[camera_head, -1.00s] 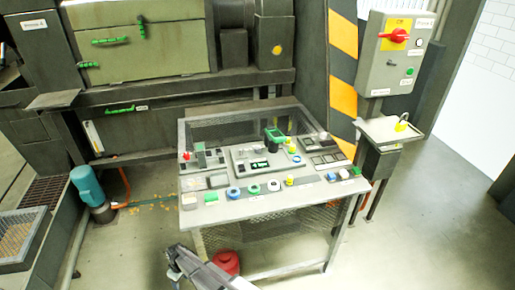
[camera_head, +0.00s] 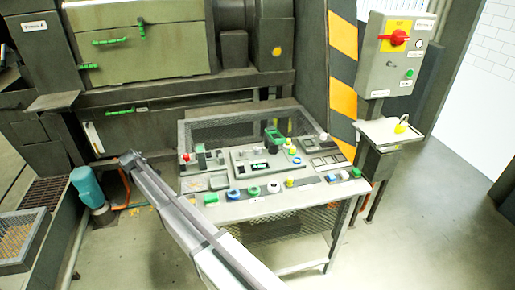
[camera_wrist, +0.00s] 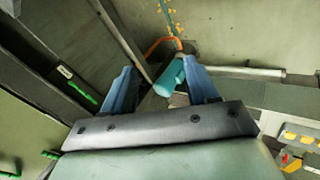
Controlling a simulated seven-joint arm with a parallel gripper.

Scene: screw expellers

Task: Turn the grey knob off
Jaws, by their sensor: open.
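The control desk (camera_head: 285,207) stands in the middle of the head view, with several small knobs and buttons on its sloped top. A small pale grey or white knob (camera_head: 324,136) sits at its back right corner. A dark grey switch (camera_head: 392,62) is on the upright box at right; I cannot tell which one is the task's grey knob. My gripper shows in the wrist view (camera_wrist: 160,68) with two blue fingers wide apart and nothing held. In the head view my arm reaches up left past the desk's left side, its end (camera_head: 129,158) away from the controls.
A grey switch box (camera_head: 383,80) with a red knob (camera_head: 399,37) stands right of the desk. A teal motor (camera_head: 87,186) stands on the floor at left and shows beyond the fingers in the wrist view (camera_wrist: 169,78). Green-handled machine cabinets line the back. The right floor is clear.

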